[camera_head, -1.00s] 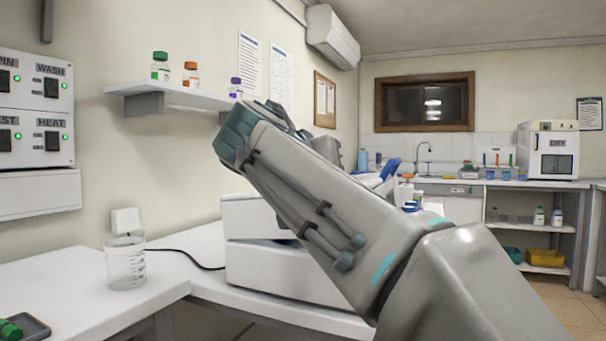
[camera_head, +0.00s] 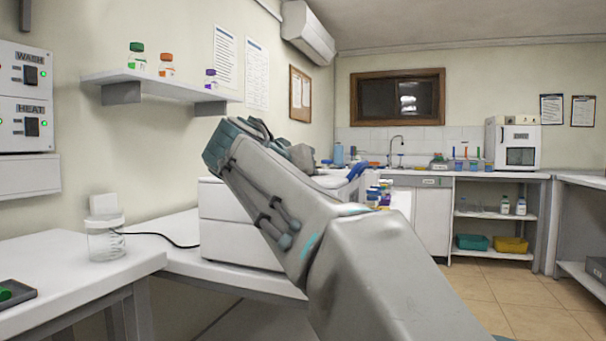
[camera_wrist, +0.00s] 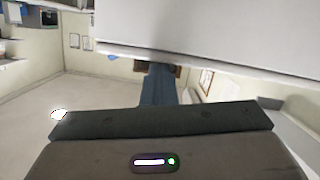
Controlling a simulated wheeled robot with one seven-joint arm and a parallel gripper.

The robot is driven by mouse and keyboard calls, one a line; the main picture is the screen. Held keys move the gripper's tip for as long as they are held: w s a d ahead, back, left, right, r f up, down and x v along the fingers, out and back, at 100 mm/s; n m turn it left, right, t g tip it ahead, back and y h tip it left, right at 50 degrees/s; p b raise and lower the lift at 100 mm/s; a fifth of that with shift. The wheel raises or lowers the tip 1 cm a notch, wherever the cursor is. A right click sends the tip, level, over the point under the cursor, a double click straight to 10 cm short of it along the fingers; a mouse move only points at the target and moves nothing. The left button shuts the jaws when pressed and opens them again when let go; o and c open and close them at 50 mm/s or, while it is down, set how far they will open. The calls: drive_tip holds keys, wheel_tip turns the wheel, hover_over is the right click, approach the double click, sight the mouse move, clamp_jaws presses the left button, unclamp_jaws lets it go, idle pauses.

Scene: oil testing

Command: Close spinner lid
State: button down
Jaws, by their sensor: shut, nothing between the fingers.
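The spinner looks to be the white box-shaped machine (camera_head: 238,243) on the table left of centre in the head view. Its upper part (camera_head: 225,202) lies level over the base with only a thin seam showing. My arm hides its right side. In the wrist view a broad white slab (camera_wrist: 230,35), perhaps part of the spinner, fills the upper right. My gripper (camera_wrist: 159,70) shows there as a narrow dark-blue shape, shut and empty, below the slab's edge; contact cannot be told.
A wall shelf (camera_head: 160,86) with capped bottles hangs above. Bottles (camera_head: 379,194) stand right of my arm. Open tiled floor (camera_head: 500,290) lies at the right.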

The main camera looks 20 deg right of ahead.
drive_tip(key=shift+w+a+f, duration=0.1)
drive_tip(key=shift+a+f, duration=0.05)
drive_tip(key=shift+f, duration=0.25)
drive_tip(key=s+a+r+p, duration=0.5)
drive_tip(key=s+a+r, duration=0.1)
drive_tip(key=s+r, duration=0.1)
drive_tip(key=shift+s+a+r, duration=0.15)
drive_tip(key=shift+s, duration=0.05)
drive_tip(key=s+a+f+n+g+y+p, duration=0.1)
drive_tip(key=s+f+n+g+y+p, duration=0.2)
drive_tip(key=s+p, duration=0.5)
drive_tip(key=s+a+f+n+g+y+p, duration=0.1)
drive_tip(key=s+f+n+g+y+p, duration=0.2)
drive_tip(key=p, duration=2.3)
drive_tip(key=s+f+g+y, duration=0.1)
drive_tip(key=s+f+y, duration=0.4)
drive_tip(key=s, duration=0.1)
drive_tip(key=shift+a+f+g, duration=0.15)
drive_tip(key=shift+a+g, duration=0.25)
